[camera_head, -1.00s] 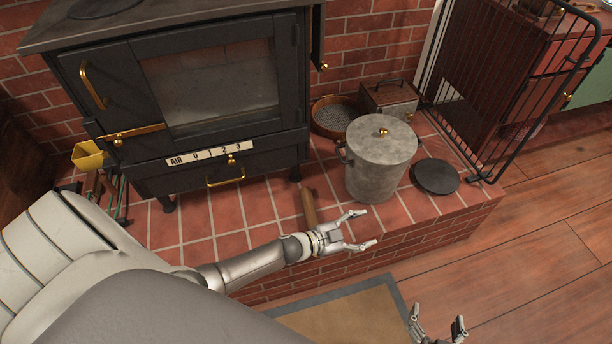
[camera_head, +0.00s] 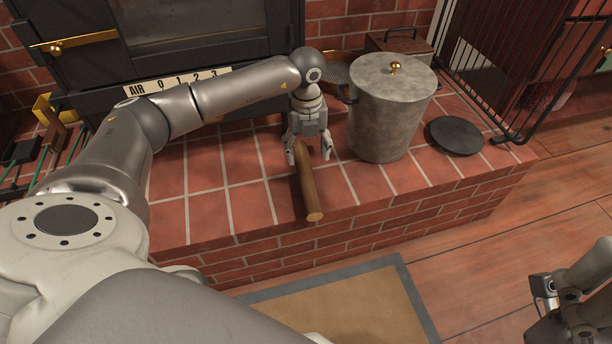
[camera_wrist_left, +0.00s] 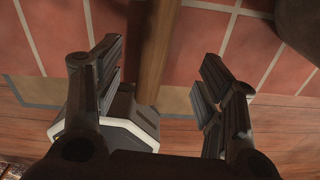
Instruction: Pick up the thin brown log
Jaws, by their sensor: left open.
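The thin brown log (camera_head: 309,190) lies on the red tiled hearth, its cut near end at the hearth's front edge. Its far end is hidden under my left gripper (camera_head: 309,154). That gripper points down over the log, open, with one finger on each side. In the left wrist view the log (camera_wrist_left: 155,45) runs between the spread fingers of the gripper (camera_wrist_left: 162,62), nearer the left finger. I cannot tell whether either finger touches it. My right gripper (camera_head: 562,305) is at the lower right, away from the hearth, partly cut off.
A grey lidded pot (camera_head: 385,115) stands close to the right of my left gripper. A black round plate (camera_head: 456,135) lies further right. The black stove (camera_head: 200,30) is behind. A mat (camera_head: 350,305) lies on the wooden floor; the hearth tiles left of the log are clear.

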